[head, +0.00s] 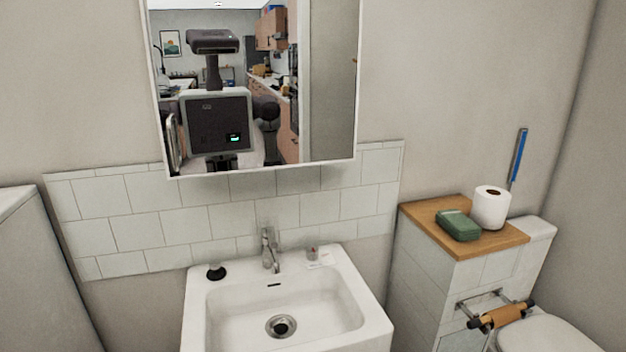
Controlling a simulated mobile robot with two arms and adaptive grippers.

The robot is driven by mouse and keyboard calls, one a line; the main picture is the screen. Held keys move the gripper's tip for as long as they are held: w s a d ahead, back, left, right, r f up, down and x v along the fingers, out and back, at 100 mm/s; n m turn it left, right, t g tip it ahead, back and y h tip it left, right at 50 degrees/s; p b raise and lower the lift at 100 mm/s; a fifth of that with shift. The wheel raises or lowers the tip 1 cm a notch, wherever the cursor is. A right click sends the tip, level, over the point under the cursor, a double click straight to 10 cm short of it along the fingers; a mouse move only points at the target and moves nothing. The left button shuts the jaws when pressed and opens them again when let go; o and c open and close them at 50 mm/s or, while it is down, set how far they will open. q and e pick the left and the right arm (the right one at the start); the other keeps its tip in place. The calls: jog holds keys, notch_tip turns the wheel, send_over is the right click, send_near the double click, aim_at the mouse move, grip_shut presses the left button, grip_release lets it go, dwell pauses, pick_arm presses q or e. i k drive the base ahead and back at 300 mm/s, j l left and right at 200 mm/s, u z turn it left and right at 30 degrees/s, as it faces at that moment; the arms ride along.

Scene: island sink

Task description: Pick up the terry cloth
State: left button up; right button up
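A green, block-shaped item (459,225) lies on the wooden top (430,220) of the tiled ledge at the right. It could be the terry cloth folded up, but I cannot tell for sure at this size. A tan-orange piece (502,316) with dark ends is at the metal rail on the ledge's front; what it is made of is unclear. Neither of my grippers is in view, and nothing is seen touching either item.
A white sink (218,315) with a faucet (268,250) stands in front. A black stopper (215,272) sits on its rim. A paper roll (491,207) stands beside the green item. A toilet (545,335) is at lower right. A mirror cabinet (335,85) hangs above and reflects my body.

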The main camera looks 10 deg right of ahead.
aim_at(459, 226)
jog(key=z, duration=1.25)
